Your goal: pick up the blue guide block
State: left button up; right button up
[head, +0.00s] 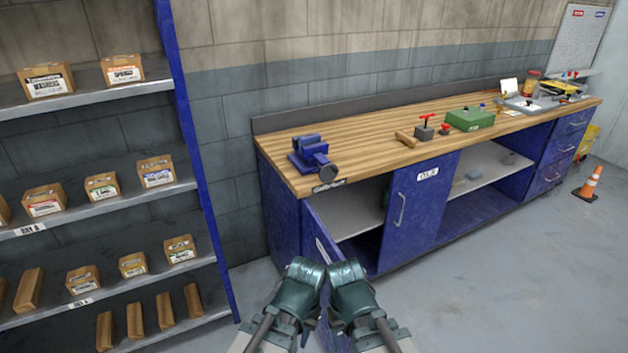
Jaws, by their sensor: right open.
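A small blue-grey block (474,174) lies on the shelf inside the open bay of the workbench. It is too small to tell for sure whether it is the blue guide block. My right gripper (350,274) is at the bottom middle of the head view, in front of the bench and well apart from that block. It is open, and nothing shows in it. My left gripper (306,269) is close beside it on the left; its jaws cannot be made out.
A blue vise (312,154), a green box (470,119) and small red-topped tools stand on the wooden bench top (375,130). A cabinet door (325,245) hangs open near my grippers. A shelf rack (95,205) with boxes is at left.

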aim_at(316, 136)
jog(key=i+j+z, duration=0.2)
jog(key=i+j, duration=0.2)
jog(key=j, duration=0.2)
jog(key=i+j, duration=0.15)
jog(key=j, duration=0.2)
jog(key=z, duration=0.05)
